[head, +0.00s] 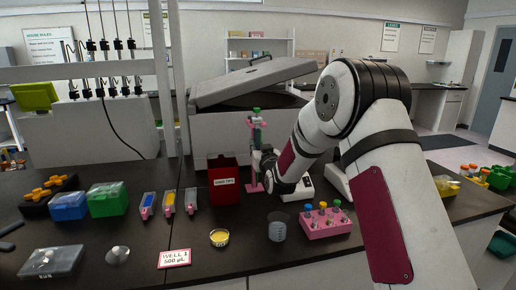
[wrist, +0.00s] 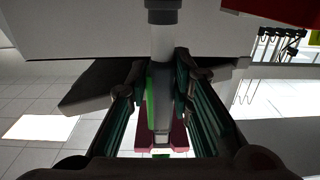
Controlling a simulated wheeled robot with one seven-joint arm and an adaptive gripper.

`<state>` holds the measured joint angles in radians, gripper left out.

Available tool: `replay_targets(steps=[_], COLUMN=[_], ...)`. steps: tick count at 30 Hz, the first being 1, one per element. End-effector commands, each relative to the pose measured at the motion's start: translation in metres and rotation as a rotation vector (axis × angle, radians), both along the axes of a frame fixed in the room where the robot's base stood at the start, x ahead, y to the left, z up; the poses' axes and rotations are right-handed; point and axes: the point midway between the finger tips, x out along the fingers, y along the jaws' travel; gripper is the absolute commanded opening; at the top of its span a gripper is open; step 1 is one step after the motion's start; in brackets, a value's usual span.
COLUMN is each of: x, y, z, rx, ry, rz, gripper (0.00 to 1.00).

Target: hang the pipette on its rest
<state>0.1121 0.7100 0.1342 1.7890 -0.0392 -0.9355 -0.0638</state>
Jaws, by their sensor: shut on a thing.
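The pipette (head: 257,113), with green parts, stands about upright at the pink rest (head: 249,174), in front of the large grey machine. My gripper (head: 264,163) is beside the rest and partly hidden by its own arm. In the wrist view, my gripper (wrist: 160,80) has its dark fingers on both sides of the pipette (wrist: 150,105), shut on it. A pale shaft with a dark collar runs up between the fingertips. I cannot tell whether the pipette touches the rest's holder or is just in front of it.
A red tips box (head: 223,184) stands close left of the rest. A small beaker (head: 277,228), a pink tube rack (head: 325,224) and a yellow dish (head: 219,238) are in front. The grey machine (head: 220,135) with its raised lid stands behind.

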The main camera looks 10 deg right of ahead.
Motion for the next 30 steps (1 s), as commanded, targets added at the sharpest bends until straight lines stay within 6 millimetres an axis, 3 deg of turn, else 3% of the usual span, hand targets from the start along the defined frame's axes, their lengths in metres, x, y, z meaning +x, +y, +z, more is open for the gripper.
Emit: replay_targets(steps=[8, 12, 23, 30], x=[-0.001, -0.001, -0.003, -0.033], y=[0.0, 0.0, 0.0, -0.001], z=[-0.004, -0.004, -0.003, -0.003], rx=[0.0, 0.0, 0.0, 0.0], ry=[0.009, 0.009, 0.006, 0.007], rz=[0.0, 0.0, 0.0, 0.0], gripper=[0.13, 0.44, 0.44, 0.44])
